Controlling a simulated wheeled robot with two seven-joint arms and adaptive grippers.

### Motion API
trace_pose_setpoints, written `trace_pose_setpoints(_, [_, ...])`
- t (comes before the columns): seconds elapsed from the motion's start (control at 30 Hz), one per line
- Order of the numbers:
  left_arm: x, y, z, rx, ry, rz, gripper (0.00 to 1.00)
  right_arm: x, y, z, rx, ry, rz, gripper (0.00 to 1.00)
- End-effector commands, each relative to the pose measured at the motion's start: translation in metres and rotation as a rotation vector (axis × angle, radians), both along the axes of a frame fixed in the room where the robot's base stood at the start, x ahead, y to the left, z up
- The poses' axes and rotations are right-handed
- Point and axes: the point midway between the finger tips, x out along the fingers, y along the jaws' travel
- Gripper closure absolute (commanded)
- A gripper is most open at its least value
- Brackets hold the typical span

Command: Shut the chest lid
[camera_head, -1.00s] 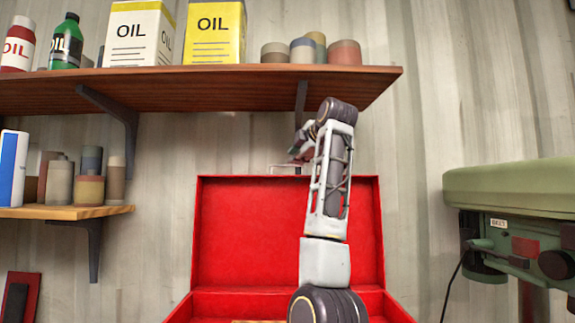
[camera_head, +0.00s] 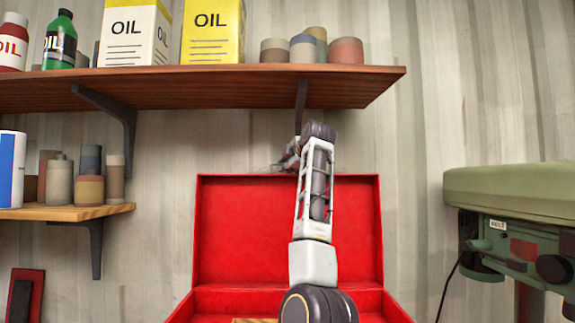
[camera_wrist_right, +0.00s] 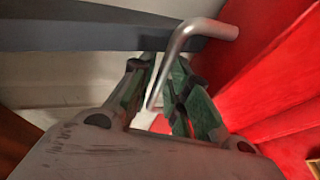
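The red chest (camera_head: 235,292) stands open at the bottom of the head view. Its lid (camera_head: 235,235) is upright at the back. In the right wrist view, the lid (camera_wrist_right: 275,75) fills the right side. A bent metal handle (camera_wrist_right: 206,27) reaches from the lid down between my right gripper's green fingers (camera_wrist_right: 158,85). I cannot tell if the fingers press on the bar. In the head view, my right gripper (camera_head: 286,160) is at the lid's top edge, small and blurred, largely behind its arm. My left gripper is in neither view.
A wooden shelf (camera_head: 220,88) with oil cans hangs above the lid; its bracket (camera_head: 301,106) is close to my gripper. A lower shelf (camera_head: 75,212) with small cans is at left, a green machine (camera_head: 510,190) at right. Corrugated wall (camera_head: 150,255) stands behind.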

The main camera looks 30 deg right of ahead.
Motion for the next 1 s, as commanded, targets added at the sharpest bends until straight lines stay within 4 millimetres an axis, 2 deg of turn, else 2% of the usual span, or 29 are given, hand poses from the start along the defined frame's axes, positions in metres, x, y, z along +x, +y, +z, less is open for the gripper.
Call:
trace_pose_setpoints(0.23, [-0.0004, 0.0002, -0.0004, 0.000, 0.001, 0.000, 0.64, 0.0003, 0.0001, -0.0006, 0.000, 0.000, 0.000, 0.84])
trace_pose_setpoints(0.37, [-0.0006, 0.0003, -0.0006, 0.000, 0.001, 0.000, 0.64, 0.0002, 0.0002, -0.0005, 0.000, 0.000, 0.000, 1.00])
trace_pose_setpoints(1.0, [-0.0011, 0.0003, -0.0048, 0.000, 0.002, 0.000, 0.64, -0.0024, 0.0015, -0.0017, -0.004, -0.004, 0.000, 1.00])
